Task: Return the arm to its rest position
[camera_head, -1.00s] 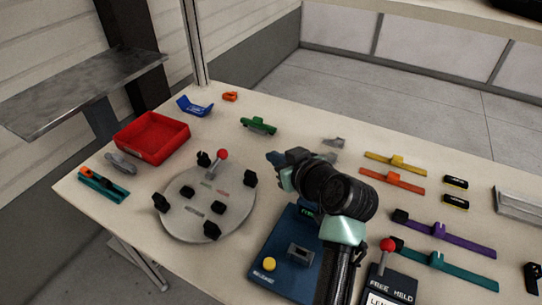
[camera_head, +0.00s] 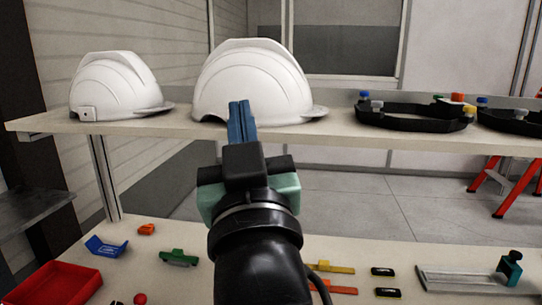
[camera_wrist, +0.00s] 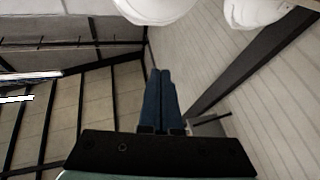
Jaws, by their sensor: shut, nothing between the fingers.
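My gripper (camera_head: 241,121) is raised in the middle of the head view, its blue fingers pointing up and together, with nothing between them. The fingertips overlap the lower part of the larger white helmet shell (camera_head: 255,75) in the picture; I cannot tell how far apart they are in depth. In the wrist view my gripper (camera_wrist: 160,100) also shows its blue fingers side by side and empty. Part of a white shell (camera_wrist: 150,8) shows at the top of that view. My arm hides part of the table below.
A shelf (camera_head: 335,137) carries another white helmet shell (camera_head: 115,82) and black headband rings (camera_head: 415,120). On the table below are a red tray (camera_head: 55,285), a blue part (camera_head: 106,246), a green part (camera_head: 178,257) and a yellow strip (camera_head: 335,269). Open floor shows behind.

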